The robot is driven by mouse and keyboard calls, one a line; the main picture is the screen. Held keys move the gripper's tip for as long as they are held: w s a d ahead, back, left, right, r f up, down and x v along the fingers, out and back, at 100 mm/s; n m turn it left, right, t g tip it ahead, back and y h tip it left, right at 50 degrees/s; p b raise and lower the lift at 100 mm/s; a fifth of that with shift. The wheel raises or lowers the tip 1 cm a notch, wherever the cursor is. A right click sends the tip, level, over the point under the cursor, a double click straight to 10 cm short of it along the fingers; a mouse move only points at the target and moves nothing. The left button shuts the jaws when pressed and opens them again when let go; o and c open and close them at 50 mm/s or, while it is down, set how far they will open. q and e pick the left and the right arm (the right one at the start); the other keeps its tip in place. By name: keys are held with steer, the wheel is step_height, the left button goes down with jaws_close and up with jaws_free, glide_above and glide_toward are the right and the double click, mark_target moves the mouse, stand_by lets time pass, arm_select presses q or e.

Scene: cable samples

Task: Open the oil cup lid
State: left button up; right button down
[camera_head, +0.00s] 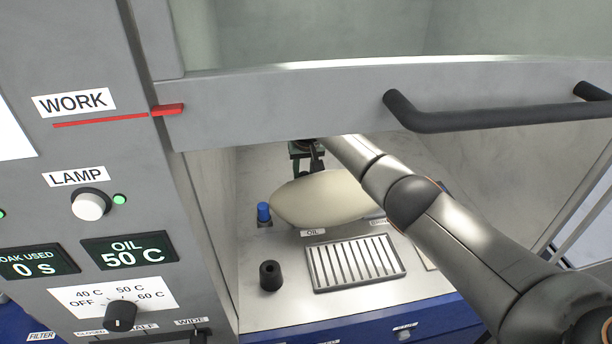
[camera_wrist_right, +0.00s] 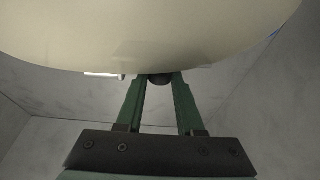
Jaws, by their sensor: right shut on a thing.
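The pale cream oval lid (camera_head: 325,197) is inside the cabinet, behind the small OIL label (camera_head: 312,232). It hides whatever is under or behind it, so I cannot tell whether it touches the cup. My right gripper (camera_head: 308,165) is at the lid's far upper edge, partly hidden by the lid and the cabinet's front panel. In the right wrist view, the lid (camera_wrist_right: 150,35) fills the top. There my right gripper's green fingers (camera_wrist_right: 159,84) are shut on a small dark knob (camera_wrist_right: 160,79) at the lid's edge. My left gripper is not in view.
A sash with a black handle (camera_head: 480,116) hangs above my right arm. A slatted metal rack (camera_head: 355,263), a black cylinder (camera_head: 270,275) and a blue-capped piece (camera_head: 264,212) stand near the lid. The control panel (camera_head: 100,210) is at left; its OIL display reads 50 C.

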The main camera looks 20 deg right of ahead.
steer(key=shift+w+d+r, duration=0.15)
steer(key=shift+w+d, duration=0.05)
steer(key=shift+w, duration=0.1)
steer(key=c, duration=0.9)
jaws_free()
steer(key=o, duration=0.3)
steer(key=shift+s+a, duration=0.1)
steer(key=shift+s, duration=0.05)
steer(key=shift+o, duration=0.2)
steer(key=shift+s+r, duration=0.15)
steer(key=shift+r, duration=0.4)
steer(key=v, duration=1.1)
steer(key=shift+r, duration=0.15)
